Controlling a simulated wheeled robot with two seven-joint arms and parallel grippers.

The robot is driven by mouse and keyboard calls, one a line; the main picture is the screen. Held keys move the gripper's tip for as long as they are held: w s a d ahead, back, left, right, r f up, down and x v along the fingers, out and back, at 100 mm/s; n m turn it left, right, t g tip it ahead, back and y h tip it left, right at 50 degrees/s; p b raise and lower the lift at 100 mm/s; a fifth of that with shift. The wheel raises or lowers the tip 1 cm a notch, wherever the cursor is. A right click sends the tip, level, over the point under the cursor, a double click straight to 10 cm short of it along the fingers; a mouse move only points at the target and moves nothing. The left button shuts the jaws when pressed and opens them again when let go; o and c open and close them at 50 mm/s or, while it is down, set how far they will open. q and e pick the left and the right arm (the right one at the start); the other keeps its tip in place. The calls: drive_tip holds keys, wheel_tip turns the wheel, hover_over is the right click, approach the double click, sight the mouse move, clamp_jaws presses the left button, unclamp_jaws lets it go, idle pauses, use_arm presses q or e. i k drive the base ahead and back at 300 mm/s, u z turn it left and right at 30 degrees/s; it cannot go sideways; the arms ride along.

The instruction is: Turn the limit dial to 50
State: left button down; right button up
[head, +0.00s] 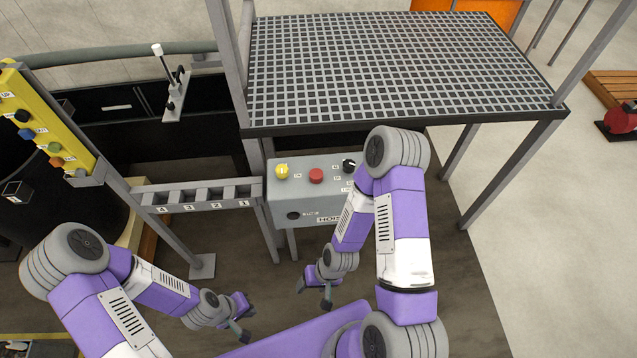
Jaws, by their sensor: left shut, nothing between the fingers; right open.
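A grey control box (300,207) stands below the front edge of the grated platform. The labels are too small to read, so I cannot tell which knob is the limit dial. My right arm hides the box's right side. My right gripper (313,295) is open and empty, in front of and below the box, pointing down. My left gripper (246,324) is shut and empty, further left and nearer to me. Neither touches the box.
A slotted rack (196,199) numbered 1 to 4 is left of the box. A yellow panel (50,125) with coloured knobs stands at the far left. A white-tipped lever (158,52) is behind. The grated platform (400,65) and its posts rise above the box.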

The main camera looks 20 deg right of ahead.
sight(349, 165)
drive_tip(key=k, duration=0.5)
drive_tip(key=z, duration=0.75)
drive_tip(key=i, duration=0.55)
drive_tip(key=u, duration=0.4)
